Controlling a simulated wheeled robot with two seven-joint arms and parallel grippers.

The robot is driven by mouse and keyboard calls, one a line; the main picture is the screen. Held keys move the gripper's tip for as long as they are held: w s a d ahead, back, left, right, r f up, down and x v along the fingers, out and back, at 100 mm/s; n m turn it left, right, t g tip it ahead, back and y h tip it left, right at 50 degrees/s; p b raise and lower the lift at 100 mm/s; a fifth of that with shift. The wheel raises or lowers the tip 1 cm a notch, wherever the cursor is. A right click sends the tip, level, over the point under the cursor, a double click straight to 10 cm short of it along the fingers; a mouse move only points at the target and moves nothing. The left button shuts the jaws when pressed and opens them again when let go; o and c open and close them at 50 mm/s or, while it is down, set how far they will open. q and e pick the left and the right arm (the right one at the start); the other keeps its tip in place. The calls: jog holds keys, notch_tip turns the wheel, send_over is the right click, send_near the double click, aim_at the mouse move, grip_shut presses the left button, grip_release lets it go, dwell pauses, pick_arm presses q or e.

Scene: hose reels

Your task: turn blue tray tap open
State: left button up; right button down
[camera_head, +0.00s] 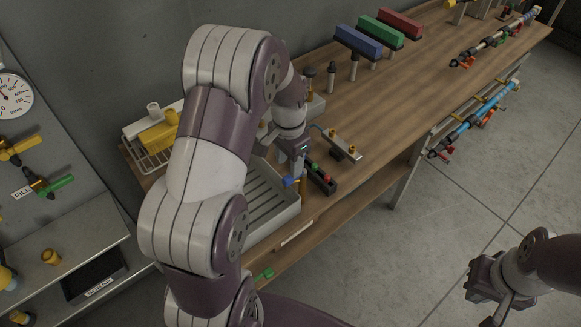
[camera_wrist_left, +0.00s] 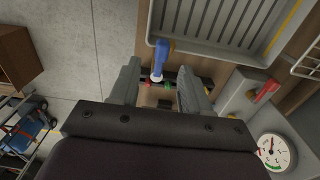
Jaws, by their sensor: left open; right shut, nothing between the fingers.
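The blue tap handle (camera_head: 290,181) is at the right side of the grey ribbed tray (camera_head: 283,222). In the left wrist view the blue handle (camera_wrist_left: 160,56) stands just beyond my left gripper (camera_wrist_left: 160,76), roughly centred between its spread fingers. No contact shows. In the head view my left gripper (camera_head: 297,160) hangs just above the blue handle, partly hidden by its own wrist. My right gripper (camera_head: 480,279) is shut and empty over the floor at the lower right.
A black block with red and green parts (camera_head: 322,179) is close to the left gripper. A small metal block with yellow fittings (camera_head: 340,146) is behind it. A red-handled valve (camera_wrist_left: 266,91) and a gauge (camera_wrist_left: 273,152) show in the left wrist view. The wooden bench (camera_head: 375,110) has clear space.

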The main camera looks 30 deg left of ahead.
aim_at(287, 178)
pick_arm(q)
jog(key=f, duration=0.4)
jog(key=shift+s+a+f+p, duration=0.15)
jog(key=shift+a+f+p, duration=0.15)
jog(key=shift+f+p, duration=0.1)
jog(key=shift+w+d+f, duration=0.2)
jog(key=shift+d+f, duration=0.05)
jog(key=shift+f, duration=0.1)
jog(key=shift+s, duration=0.1)
jog(key=shift+s+a, duration=0.1)
jog(key=shift+a, duration=0.05)
grip_shut()
